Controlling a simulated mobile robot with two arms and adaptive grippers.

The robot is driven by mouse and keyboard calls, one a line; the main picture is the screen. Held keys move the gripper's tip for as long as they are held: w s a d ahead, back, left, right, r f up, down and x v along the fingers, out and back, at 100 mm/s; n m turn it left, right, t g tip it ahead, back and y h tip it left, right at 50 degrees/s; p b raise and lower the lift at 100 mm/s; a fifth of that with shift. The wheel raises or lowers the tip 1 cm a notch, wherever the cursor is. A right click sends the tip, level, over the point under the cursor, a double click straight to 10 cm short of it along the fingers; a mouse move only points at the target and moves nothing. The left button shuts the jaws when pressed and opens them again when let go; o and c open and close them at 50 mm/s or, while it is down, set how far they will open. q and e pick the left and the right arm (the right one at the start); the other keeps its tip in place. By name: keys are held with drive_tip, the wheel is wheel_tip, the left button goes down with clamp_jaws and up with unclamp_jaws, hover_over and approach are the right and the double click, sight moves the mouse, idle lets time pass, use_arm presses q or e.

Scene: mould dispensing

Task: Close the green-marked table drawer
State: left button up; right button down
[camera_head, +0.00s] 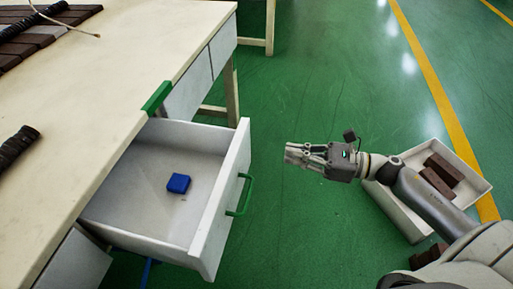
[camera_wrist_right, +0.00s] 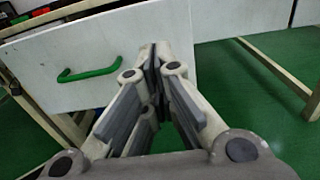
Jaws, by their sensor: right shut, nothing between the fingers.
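The white table drawer (camera_head: 218,205) is pulled out from the table, with a green handle (camera_head: 239,195) on its front. A green mark (camera_head: 156,98) sits on the table edge above it. A blue block (camera_head: 178,183) lies inside the drawer. My right gripper (camera_head: 288,153) is shut and empty, to the right of the drawer front and apart from it in the head view. In the right wrist view the drawer front (camera_wrist_right: 110,40) and its green handle (camera_wrist_right: 90,72) show beyond the fingers (camera_wrist_right: 155,62), the handle to their left. My left gripper is not in view.
The cream table (camera_head: 130,60) fills the left, with dark bars (camera_head: 35,40) and a black coil (camera_head: 17,146) on it. A white bin (camera_head: 465,158) with brown blocks (camera_head: 441,172) stands on the green floor under my right arm. Floor between drawer and gripper is clear.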

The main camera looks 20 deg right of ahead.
sight(246, 146)
drive_tip(key=x, duration=0.8)
drive_tip(key=shift+w, duration=0.1)
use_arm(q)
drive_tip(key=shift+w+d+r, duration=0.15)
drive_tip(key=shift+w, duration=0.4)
use_arm(e)
drive_tip(key=shift+w+a, duration=0.35)
drive_tip(key=shift+a, duration=0.2)
drive_tip(key=x, duration=1.5)
drive_tip(key=shift+w+a, duration=0.1)
drive_tip(key=shift+a, duration=0.05)
drive_tip(key=x, duration=0.7)
drive_tip(key=shift+w+a+b, duration=0.2)
drive_tip(key=shift+b, duration=0.15)
drive_tip(key=shift+w+a, duration=0.35)
drive_tip(key=shift+a, duration=0.1)
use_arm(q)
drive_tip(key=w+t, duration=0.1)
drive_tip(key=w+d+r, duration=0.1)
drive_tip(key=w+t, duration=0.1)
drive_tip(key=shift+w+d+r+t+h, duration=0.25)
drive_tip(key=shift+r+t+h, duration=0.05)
use_arm(e)
drive_tip(key=shift+r, duration=0.1)
drive_tip(key=shift+r, duration=0.1)
